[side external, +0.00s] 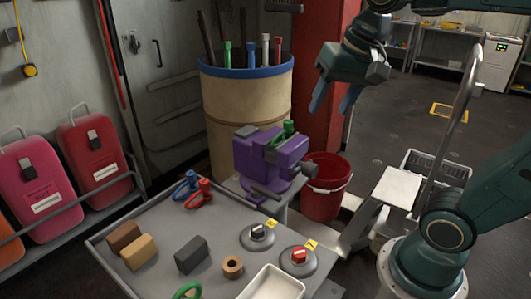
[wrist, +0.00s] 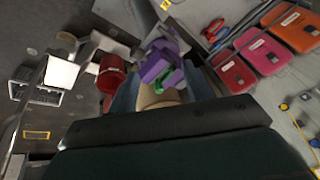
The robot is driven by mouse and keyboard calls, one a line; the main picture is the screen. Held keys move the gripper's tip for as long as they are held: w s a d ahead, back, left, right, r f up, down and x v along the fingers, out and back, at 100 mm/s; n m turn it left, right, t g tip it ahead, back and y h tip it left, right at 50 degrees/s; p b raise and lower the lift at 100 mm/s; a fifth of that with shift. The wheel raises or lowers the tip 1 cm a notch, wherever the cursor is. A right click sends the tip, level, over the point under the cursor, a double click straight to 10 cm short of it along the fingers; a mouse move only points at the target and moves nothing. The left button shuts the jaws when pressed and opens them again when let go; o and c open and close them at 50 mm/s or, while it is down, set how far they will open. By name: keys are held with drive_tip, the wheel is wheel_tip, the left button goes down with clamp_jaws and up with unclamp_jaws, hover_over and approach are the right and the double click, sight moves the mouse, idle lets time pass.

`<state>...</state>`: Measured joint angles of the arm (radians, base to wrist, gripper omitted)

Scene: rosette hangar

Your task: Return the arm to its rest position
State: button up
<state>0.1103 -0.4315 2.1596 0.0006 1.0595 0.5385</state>
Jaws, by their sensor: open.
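My gripper (side external: 335,98) is in the upper middle of the side external view, raised in the air. Its two blue fingers point down and are spread apart with nothing between them. It hangs to the right of the tan barrel, in front of a red column, and above the red bucket. In the wrist view my gripper (wrist: 163,90) shows its blue fingers wide apart at the frame's middle. The purple vise (wrist: 160,60) and a green object show beyond them, at a distance.
A grey table (side external: 215,225) holds blocks, a tape roll, clamps, a white tray and two round stands. The purple vise (side external: 265,155) stands behind it. The tan barrel (side external: 240,115) holds upright tools. A red bucket (side external: 325,190) and a step stool (side external: 397,187) are near my base.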

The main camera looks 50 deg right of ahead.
drive_tip(key=s+a+f+n+t, duration=0.1)
drive_tip(key=s+a+f+n, duration=0.1)
drive_tip(key=s+f+n, duration=0.3)
drive_tip(key=shift+s+a+f+n+t, duration=0.15)
drive_tip(key=shift+s+a+n+t, duration=0.2)
drive_tip(key=shift+s+n, duration=0.9)
